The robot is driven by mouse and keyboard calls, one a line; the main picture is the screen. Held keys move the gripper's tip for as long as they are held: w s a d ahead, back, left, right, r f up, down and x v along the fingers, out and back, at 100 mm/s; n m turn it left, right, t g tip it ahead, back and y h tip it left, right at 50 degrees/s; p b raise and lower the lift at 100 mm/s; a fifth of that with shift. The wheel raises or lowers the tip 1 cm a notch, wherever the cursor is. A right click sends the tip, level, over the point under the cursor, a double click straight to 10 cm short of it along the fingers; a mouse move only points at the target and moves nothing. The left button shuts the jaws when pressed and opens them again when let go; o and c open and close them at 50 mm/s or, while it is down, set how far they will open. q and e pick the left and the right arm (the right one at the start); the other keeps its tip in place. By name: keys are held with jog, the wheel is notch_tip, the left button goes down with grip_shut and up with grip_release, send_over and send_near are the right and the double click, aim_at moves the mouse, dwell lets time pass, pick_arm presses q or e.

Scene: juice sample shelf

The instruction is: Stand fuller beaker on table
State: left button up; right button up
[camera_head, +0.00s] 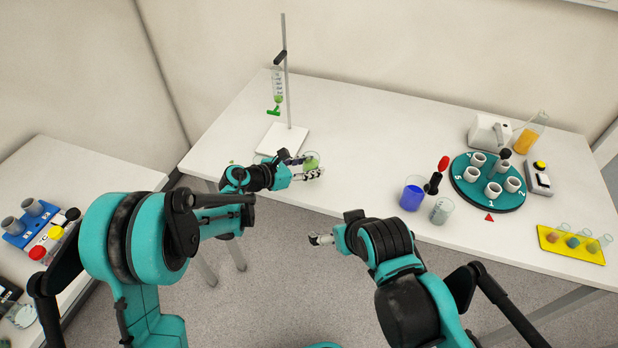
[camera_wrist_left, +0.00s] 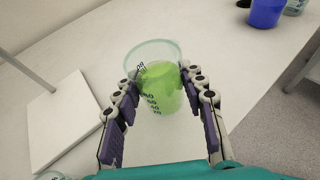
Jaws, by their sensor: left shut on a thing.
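A clear beaker of green liquid (camera_head: 312,158) is in my left gripper (camera_head: 306,169), near the front edge of the table (camera_head: 355,115). In the left wrist view, the beaker (camera_wrist_left: 160,100) sits between the two fingers of the left gripper (camera_wrist_left: 157,84), which are shut on its sides. Its printed marks face the camera. I cannot tell whether its base touches the table. My right gripper (camera_head: 320,240) is in front of the table edge, away from the beakers; its jaw opening is too small to read.
A stand (camera_head: 286,70) holding a green-tipped tube is behind the left gripper. A glass rim (camera_wrist_left: 50,176) shows by its base. A blue beaker (camera_head: 412,196), a pale beaker (camera_head: 440,212) and a teal carousel (camera_head: 472,200) are to the right. The table's middle is clear.

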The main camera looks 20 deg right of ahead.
pick_arm(q)
jog(key=shift+w+f, duration=0.15)
jog(key=shift+w, duration=0.1)
notch_tip(320, 180, down, 3)
jog(key=shift+f+b, duration=0.15)
jog(key=shift+b, duration=0.6)
jog(key=shift+f, duration=0.35)
jog(key=shift+f, duration=0.1)
jog(key=o, duration=1.2)
